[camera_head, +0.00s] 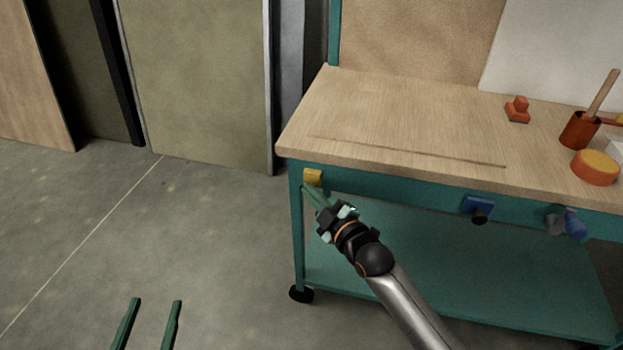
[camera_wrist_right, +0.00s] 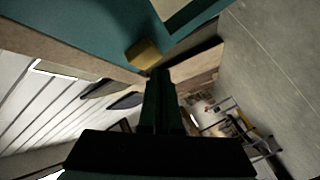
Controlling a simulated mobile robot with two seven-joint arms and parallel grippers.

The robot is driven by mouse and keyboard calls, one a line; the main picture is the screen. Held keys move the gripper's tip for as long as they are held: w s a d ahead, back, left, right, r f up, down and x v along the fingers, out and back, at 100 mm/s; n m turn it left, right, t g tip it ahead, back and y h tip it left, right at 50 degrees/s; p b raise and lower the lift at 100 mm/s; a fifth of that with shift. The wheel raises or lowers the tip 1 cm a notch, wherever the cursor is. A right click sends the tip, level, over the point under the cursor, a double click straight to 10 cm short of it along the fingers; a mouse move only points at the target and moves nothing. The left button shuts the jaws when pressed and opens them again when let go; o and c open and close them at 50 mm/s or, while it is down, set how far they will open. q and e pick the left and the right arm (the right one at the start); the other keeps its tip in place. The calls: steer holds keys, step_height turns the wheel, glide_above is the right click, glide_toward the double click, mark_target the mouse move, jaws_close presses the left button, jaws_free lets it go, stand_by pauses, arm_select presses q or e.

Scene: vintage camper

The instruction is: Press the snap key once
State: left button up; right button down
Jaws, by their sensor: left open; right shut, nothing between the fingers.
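A small yellow block (camera_head: 313,177), which looks like the snap key, sits on the teal front rail of the workbench, at its left corner. It also shows in the right wrist view (camera_wrist_right: 143,54), just beyond my fingertips and slightly to their left. My right gripper (camera_head: 307,190) is shut and empty, its green fingers pointing up at the block from just below. The right wrist view shows the shut fingers (camera_wrist_right: 160,74) close to the block; I cannot tell whether they touch it. My left gripper (camera_head: 157,301) is open and empty over the floor at the lower left.
A blue block with a dark knob (camera_head: 478,206) and a blue-grey fitting (camera_head: 567,222) are on the same rail. The wooden worktop (camera_head: 400,120) holds an orange piece (camera_head: 517,110), a tool cup (camera_head: 578,131) and a yellow-topped round tub (camera_head: 596,167). The floor at left is clear.

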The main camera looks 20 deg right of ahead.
stand_by(0.5)
steer(key=shift+w+d, duration=0.25)
steer(key=shift+w, duration=0.1)
steer(key=shift+w+d, duration=0.3)
steer(key=shift+w, duration=0.15)
stand_by(1.0)
steer(key=shift+s, duration=0.1)
steer(key=shift+s+a+p, duration=0.55)
steer(key=shift+s+p, duration=0.15)
steer(key=shift+p, duration=0.1)
